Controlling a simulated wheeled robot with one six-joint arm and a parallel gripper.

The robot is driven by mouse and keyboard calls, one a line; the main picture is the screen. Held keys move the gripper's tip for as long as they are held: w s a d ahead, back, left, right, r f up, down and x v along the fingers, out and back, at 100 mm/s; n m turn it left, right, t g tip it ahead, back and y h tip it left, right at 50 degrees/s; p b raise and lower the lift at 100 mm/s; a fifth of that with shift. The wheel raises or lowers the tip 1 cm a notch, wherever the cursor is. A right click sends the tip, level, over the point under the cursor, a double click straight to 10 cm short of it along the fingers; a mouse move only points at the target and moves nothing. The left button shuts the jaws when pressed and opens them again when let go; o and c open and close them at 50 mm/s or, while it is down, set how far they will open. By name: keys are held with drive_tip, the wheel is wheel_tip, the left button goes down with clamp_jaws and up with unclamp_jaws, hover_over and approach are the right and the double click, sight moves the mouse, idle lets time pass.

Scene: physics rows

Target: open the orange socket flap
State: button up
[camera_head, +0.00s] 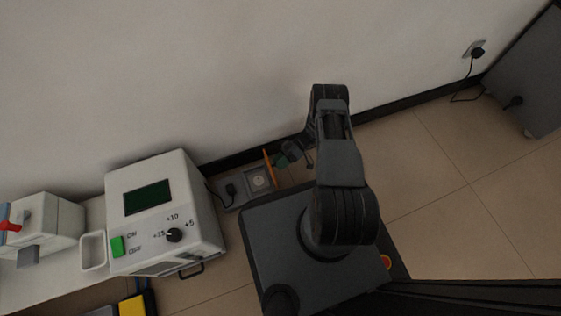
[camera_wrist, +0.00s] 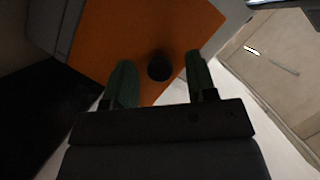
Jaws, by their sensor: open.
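The orange socket flap (camera_head: 267,164) shows as a thin, edge-on strip in the head view, standing up from the socket box (camera_head: 248,193) on the floor by the wall. A pale round socket face (camera_head: 259,181) is uncovered to its right-lower side. My gripper (camera_head: 283,160) is close to the flap on its right. In the wrist view the flap (camera_wrist: 125,35) fills the upper middle, with a dark round knob (camera_wrist: 160,66) on it. The green fingertips of my gripper (camera_wrist: 159,72) are open, one on each side of the knob. Whether they touch it cannot be told.
A black plug (camera_head: 231,190) sits in the socket box's left part, its cord leading toward a white machine (camera_head: 165,215) on the left. The wall (camera_head: 220,80) is close behind. Open tiled floor (camera_head: 430,190) lies to the right.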

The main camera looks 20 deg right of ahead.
drive_tip(key=p+v, duration=0.1)
drive_tip(key=v, duration=1.2)
drive_tip(key=shift+d+r, duration=0.15)
drive_tip(key=shift+d, duration=0.2)
drive_tip(key=shift+w, duration=0.1)
